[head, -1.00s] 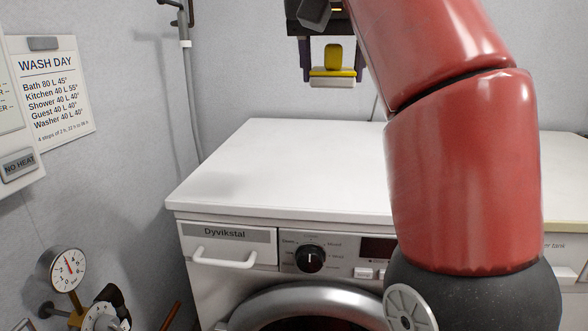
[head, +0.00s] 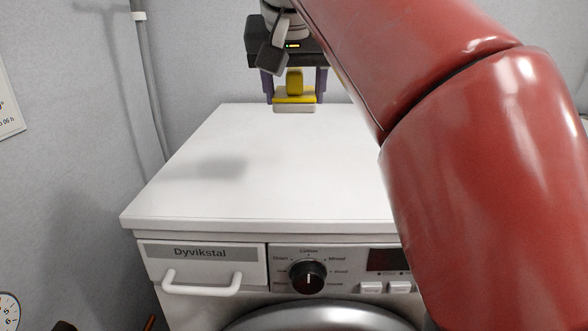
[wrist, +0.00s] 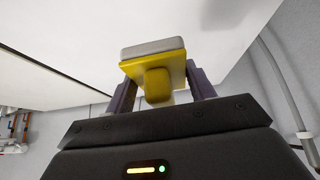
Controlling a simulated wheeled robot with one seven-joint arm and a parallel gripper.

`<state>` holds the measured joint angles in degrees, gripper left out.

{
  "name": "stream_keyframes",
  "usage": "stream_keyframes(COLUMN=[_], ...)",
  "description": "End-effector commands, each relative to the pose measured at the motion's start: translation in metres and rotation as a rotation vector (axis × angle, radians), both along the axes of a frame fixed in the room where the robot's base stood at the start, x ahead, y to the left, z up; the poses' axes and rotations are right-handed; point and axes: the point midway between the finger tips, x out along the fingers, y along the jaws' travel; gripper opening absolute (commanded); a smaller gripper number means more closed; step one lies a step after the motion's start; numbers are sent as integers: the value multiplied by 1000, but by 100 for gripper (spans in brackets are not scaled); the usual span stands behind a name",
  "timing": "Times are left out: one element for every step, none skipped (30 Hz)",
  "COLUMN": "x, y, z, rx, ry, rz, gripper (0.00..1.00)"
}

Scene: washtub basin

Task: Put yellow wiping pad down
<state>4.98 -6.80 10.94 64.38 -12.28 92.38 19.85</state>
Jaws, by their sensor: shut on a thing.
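The yellow wiping pad (head: 295,98) has a yellow handle block and plate with a pale grey-white pad on its underside. My gripper (head: 294,86) is shut on it, with a dark finger at either side. It holds the pad upright, pad face down, over the back part of the white washer top (head: 240,170). In the wrist view the pad (wrist: 155,70) sits between the fingers of my gripper (wrist: 160,88), with the white top beyond it. The pad appears raised above the top; the exact gap is hard to tell.
The white top is bare on its left and middle. My red arm covers its right part in the head view. A grey pipe (head: 148,85) runs up the wall at the left. The washer's drawer handle (head: 202,283) and dial (head: 307,278) are on the front.

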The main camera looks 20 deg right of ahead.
Motion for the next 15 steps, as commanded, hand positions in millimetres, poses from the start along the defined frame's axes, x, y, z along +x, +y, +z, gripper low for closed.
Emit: stream_keyframes(x=[-1, -1, -1, -1, -1, -1, -1, -1, 0, 0, 0, 0, 0, 0, 0], y=[0, 0, 0, 0, 0, 0, 0, 0, 0, 0, 0, 0, 0, 0, 0], z=[-22, -29, -40, -46, -53, -60, -65, -69, -74, -76, -78, -80, -81, -84, -90], rx=[0, 0, 0, 0, 0, -1, 0, 0, -1, -1, -1, -1, 0, 0, -1], ry=[3, 3, 3, 3, 2, 1, 2, 2, 1, 1, 1, 0, 0, 0, 1], rz=[-1, -1, -1, -1, -1, -1, -1, -1, -1, -1, -1, -1, 0, 0, -1], gripper=[33, 33, 33, 33, 33, 33, 33, 33, 33, 33, 33, 33, 33, 33, 33])
